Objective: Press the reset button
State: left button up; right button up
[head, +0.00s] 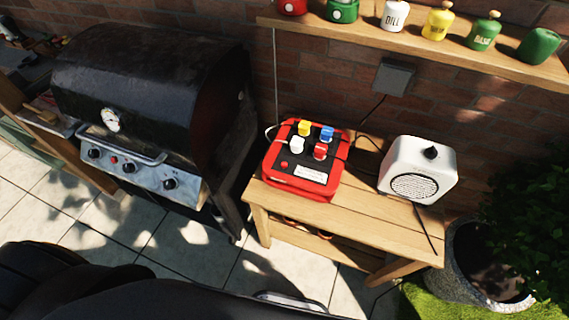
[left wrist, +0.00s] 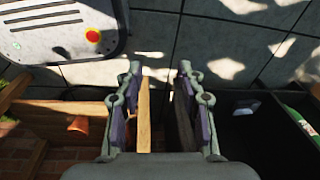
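A red power box (head: 271,180) with a dark top sits on the wooden bench in the head view. Yellow (head: 304,127), blue (head: 327,133), white (head: 297,145) and red (head: 320,151) plugs stand on its top. A small red button (head: 284,164) shows near the front left of the top, beside a white label (head: 311,173). I cannot read whether it is marked reset. My left gripper (left wrist: 158,75) is open and empty in the left wrist view, with tiled floor behind it. The box is not recognisable there. Neither gripper shows in the head view.
A white speaker-like device (head: 418,169) stands right of the box on the bench (head: 350,215). A black grill (head: 150,85) stands to the left. A shelf (head: 400,45) with jars hangs above. Cables run to a wall socket box (head: 395,77). A potted plant (head: 480,270) is at right.

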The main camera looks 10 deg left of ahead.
pick_arm(q)
grip_shut()
dwell(1.1)
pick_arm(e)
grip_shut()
